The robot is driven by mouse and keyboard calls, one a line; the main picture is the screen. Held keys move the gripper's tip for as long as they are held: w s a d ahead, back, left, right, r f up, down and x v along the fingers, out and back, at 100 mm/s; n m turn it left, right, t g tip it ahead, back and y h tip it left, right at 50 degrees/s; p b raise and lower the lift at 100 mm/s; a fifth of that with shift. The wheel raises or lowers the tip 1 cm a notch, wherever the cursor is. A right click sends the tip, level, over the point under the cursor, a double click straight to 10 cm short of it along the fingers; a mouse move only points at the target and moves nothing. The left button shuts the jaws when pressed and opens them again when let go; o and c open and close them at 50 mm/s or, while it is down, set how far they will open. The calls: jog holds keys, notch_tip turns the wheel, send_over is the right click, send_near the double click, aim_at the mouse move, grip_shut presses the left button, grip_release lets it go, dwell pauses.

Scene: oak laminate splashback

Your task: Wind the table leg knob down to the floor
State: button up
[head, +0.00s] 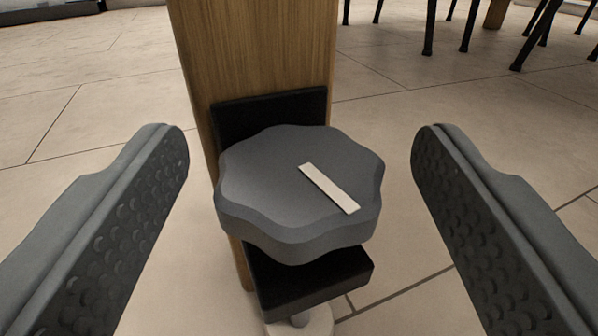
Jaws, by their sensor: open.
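The knob (260,185) is dark grey with a scalloped rim and a pale marker strip (329,188) on its top, pointing toward the lower right. It sits on a black bracket (315,281) fixed to the wooden table leg (252,50). A pale round foot (306,322) on a short stem shows below the bracket, cut off by the bottom edge, so its contact with the floor is hidden. My gripper (300,150) is open, with one textured finger on each side of the knob. Clear gaps show between both fingers and the knob.
Beige tiled floor (90,100) surrounds the leg. Thin black chair legs (430,28) and another wooden leg (496,12) stand at the back right. Dark objects (45,10) lie along the back left. The floor near the knob is clear.

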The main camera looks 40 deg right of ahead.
jog(key=v, duration=1.7)
jog(key=shift+s+a, duration=0.1)
jog(key=shift+s, duration=0.05)
